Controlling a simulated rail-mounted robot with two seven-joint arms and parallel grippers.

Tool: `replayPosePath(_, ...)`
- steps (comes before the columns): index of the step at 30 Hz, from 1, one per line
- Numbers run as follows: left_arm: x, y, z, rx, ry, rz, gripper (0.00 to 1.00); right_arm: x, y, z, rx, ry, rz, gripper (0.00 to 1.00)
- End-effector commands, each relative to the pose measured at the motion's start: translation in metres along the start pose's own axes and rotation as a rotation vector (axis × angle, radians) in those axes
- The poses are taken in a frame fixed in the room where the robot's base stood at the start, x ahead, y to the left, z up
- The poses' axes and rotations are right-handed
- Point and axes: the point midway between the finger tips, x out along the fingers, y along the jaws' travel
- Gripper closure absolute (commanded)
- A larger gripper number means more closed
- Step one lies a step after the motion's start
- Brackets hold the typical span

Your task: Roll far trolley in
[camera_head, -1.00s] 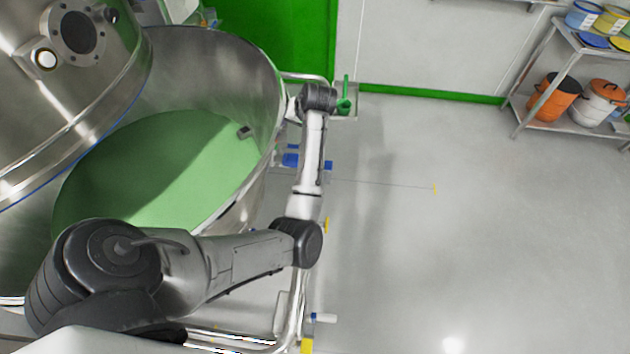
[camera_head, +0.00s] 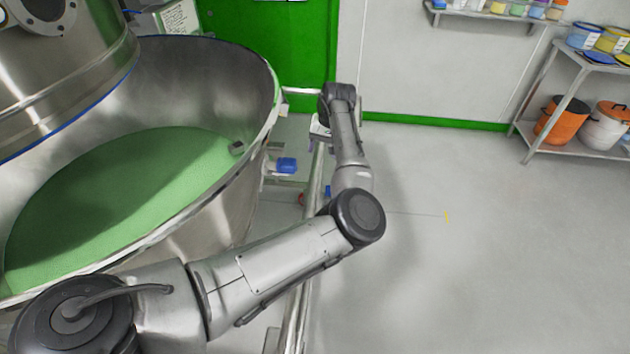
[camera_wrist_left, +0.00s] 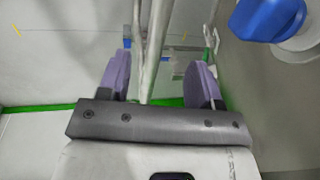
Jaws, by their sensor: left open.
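A large steel bowl (camera_head: 232,185) with green powder in it fills the left of the head view. A tubular steel rail (camera_head: 314,178) of the trolley frame runs along the bowl's right side, partly hidden by my left arm. My left gripper (camera_head: 321,126) is at the far end of this rail, small and partly hidden by the wrist. In the left wrist view its two purple fingers (camera_wrist_left: 160,80) stand apart, with a steel rail (camera_wrist_left: 153,45) showing between them. I cannot tell whether they touch it. My right gripper is not in view.
A blue part (camera_head: 286,165) sits beside the bowl; a blue knob (camera_wrist_left: 264,18) shows near the gripper. A green door (camera_head: 268,45) stands behind. A rack (camera_head: 545,135) with orange and white tubs stands at the back right. The grey floor (camera_head: 500,270) on the right is clear.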

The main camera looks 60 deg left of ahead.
Motion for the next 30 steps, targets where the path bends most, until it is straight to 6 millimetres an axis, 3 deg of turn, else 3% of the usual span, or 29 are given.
replayPosePath(6,0.047,0.001,0.001,-0.001,-0.002,-0.001,0.41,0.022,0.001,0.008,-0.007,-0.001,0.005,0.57)
replayPosePath(15,0.095,0.0,0.0,-0.002,-0.001,-0.001,0.41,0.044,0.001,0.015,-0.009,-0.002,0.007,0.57)
replayPosePath(21,0.113,0.0,0.0,-0.001,0.0,-0.001,0.41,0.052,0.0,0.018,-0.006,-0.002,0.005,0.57)
replayPosePath(30,0.12,-0.001,0.0,-0.001,0.0,-0.001,0.41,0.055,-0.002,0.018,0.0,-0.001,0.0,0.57)
